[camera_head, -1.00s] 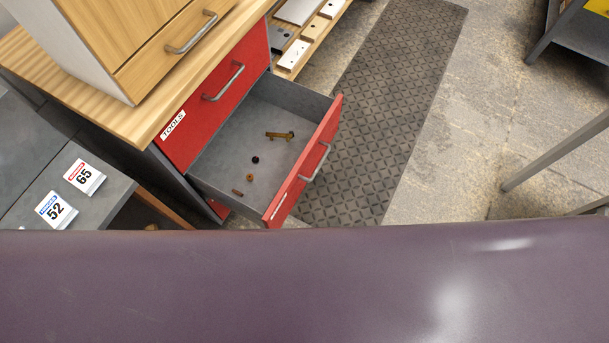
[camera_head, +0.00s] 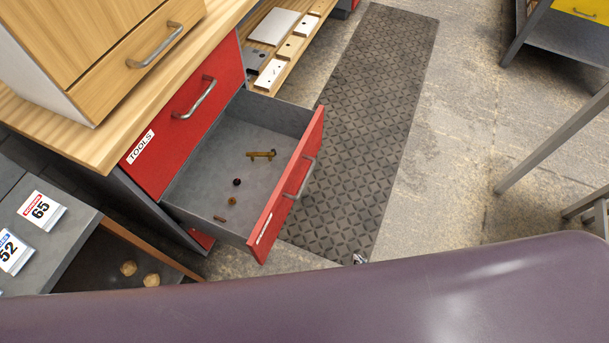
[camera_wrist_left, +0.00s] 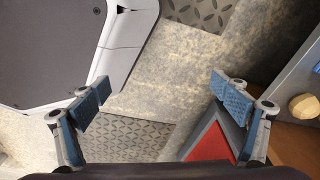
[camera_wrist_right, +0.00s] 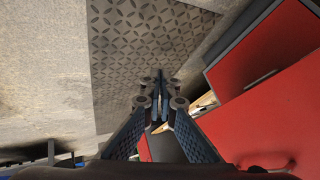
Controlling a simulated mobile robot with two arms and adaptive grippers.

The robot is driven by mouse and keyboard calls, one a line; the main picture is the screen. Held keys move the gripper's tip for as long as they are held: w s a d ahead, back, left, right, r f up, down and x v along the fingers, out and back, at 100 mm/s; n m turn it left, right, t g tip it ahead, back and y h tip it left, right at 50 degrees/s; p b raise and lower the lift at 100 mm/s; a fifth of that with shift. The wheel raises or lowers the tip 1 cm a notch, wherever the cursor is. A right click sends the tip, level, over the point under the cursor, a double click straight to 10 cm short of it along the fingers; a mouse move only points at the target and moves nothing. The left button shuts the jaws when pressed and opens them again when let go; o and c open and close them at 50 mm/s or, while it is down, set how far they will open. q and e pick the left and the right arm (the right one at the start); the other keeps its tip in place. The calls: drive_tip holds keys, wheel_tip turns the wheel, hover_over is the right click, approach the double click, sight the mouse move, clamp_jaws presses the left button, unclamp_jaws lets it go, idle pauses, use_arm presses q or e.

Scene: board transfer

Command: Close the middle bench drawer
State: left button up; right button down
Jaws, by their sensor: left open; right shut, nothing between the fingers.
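The middle bench drawer (camera_head: 282,192) is pulled out, with its red front and bar handle (camera_head: 302,178) facing right in the head view. Inside its grey tray lie a brass-coloured bolt (camera_head: 262,155) and several small parts. My right gripper (camera_head: 358,259) just shows at the purple edge, in front of the drawer front and apart from it. In the right wrist view it (camera_wrist_right: 159,85) is shut and empty, with red panels to its right. My left gripper (camera_wrist_left: 162,95) is open and empty in its wrist view, above the floor near a red grey-edged corner (camera_wrist_left: 210,142). It is hidden in the head view.
Another red drawer (camera_head: 190,120) labelled TOOLS is shut above the open one. A wooden cabinet (camera_head: 110,50) stands on the bench top. A shelf with numbered cards (camera_head: 40,209) is at left. A dark patterned mat (camera_head: 375,120) and bare floor lie right of the drawer.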

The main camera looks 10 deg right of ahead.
drive_tip(key=w+a+r+m+t+y+b, duration=0.2)
drive_tip(key=w+a+r+m+t+b, duration=0.25)
drive_tip(key=w+r, duration=0.4)
drive_tip(key=m+t+b, duration=0.5)
drive_tip(key=m+b, duration=0.1)
drive_tip(key=m, duration=0.1)
approach(313, 167)
wheel_tip(313, 167, up, 2)
drive_tip(key=s+d, duration=0.1)
drive_tip(key=d, duration=0.1)
drive_tip(key=shift+y, duration=0.3)
drive_tip(key=x, duration=0.3)
drive_tip(key=a+x, duration=0.1)
drive_tip(key=x, duration=0.7)
drive_tip(key=shift+a+r, duration=0.25)
drive_tip(key=shift+r, duration=0.15)
use_arm(q)
drive_tip(key=w+d, duration=0.1)
drive_tip(key=w, duration=0.8)
drive_tip(key=shift+w+d+f+t, duration=0.25)
drive_tip(key=shift+w+f+t, duration=0.1)
drive_tip(key=shift+w+t, duration=0.05)
use_arm(e)
drive_tip(key=shift+w+a, duration=0.4)
drive_tip(key=shift+a, duration=0.25)
